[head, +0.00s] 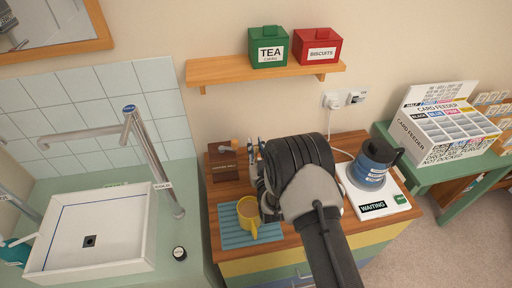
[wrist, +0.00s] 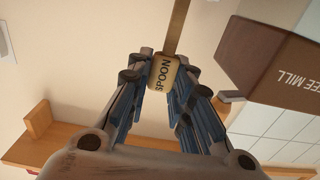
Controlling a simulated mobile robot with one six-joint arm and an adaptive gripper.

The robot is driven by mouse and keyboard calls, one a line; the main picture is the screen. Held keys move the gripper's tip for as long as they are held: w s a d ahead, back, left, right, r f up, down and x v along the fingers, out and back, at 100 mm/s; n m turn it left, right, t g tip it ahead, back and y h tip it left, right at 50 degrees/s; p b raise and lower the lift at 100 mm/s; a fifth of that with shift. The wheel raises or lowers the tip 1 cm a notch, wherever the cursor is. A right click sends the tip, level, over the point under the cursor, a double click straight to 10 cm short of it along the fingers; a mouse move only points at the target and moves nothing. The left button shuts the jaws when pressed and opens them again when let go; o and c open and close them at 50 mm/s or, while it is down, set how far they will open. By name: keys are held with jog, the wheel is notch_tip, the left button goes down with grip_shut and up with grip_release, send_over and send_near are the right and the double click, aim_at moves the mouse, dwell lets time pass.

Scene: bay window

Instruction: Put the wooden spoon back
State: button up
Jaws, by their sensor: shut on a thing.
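In the wrist view my gripper (wrist: 165,85) is shut on the wooden spoon (wrist: 178,28). A pale block lettered SPOON sits between the fingertips, and a thin wooden shaft runs up from it out of the picture. In the head view my gripper (head: 257,170) is over the wooden counter, beside the coffee mill and above the yellow mug. My arm covers part of the fingers there, and I cannot make out the spoon clearly.
A yellow mug (head: 248,213) stands on a blue mat (head: 232,238). The brown coffee mill (head: 223,167) is behind it and also shows in the wrist view (wrist: 270,60). A blue kettle (head: 371,166) is right. A shelf (head: 230,71) holds two tins above. The sink (head: 95,235) is left.

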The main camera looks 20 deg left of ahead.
jog(key=shift+f, duration=0.15)
jog(key=o, duration=0.8)
jog(key=shift+o, duration=0.2)
jog(key=v, duration=1.2)
jog(key=shift+w, duration=0.1)
